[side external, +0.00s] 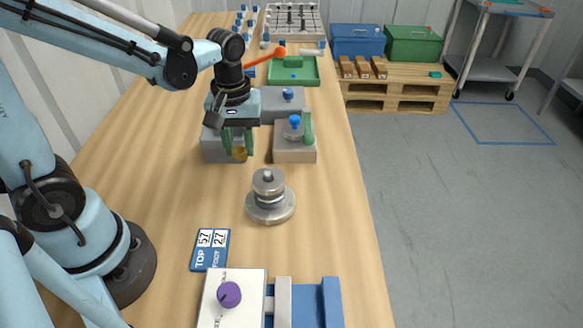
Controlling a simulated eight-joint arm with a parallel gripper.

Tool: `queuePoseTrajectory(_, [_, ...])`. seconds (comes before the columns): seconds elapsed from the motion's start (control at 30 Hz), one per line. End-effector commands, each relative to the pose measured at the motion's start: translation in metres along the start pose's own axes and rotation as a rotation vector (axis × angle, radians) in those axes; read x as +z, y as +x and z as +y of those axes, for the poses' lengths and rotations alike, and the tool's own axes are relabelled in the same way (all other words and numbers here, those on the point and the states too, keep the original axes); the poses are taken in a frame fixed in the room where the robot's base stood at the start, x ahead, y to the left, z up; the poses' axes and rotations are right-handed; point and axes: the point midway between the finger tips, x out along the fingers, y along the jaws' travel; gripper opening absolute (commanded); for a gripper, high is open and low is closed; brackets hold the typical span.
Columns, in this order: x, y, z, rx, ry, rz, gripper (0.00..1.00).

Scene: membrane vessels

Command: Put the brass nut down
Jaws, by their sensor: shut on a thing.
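The brass nut (240,154) is a small gold-coloured piece low between the green fingers of my gripper (238,147). My gripper is shut on it and points down. In the picture the nut overlaps the front of a grey block (222,146) on the bench. I cannot tell whether the nut touches the block or hangs in front of it. The fingers hide part of the nut.
A beige block (294,154) with a blue knob and green handle stands just right. A stepped metal piece (270,198) stands nearer the camera. A blue card (210,250) and a purple-knobbed box (232,296) lie in front. The wooden bench (160,160) is clear at left.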

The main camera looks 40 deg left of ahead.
Motion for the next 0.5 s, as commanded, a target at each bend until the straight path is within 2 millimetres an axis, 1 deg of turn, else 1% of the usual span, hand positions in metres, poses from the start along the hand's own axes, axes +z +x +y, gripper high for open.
queuePoseTrajectory(0.03, [0.000,0.007,0.001,0.000,0.001,0.000,0.00])
queuePoseTrajectory(0.1, [0.000,0.016,0.000,0.000,0.002,0.000,0.00])
queuePoseTrajectory(0.2, [0.000,0.024,0.001,0.000,0.003,0.000,0.00])
queuePoseTrajectory(0.37, [0.000,0.032,0.001,0.000,0.004,0.000,0.00])
queuePoseTrajectory(0.5, [0.000,0.046,0.001,0.000,0.004,0.000,0.00])
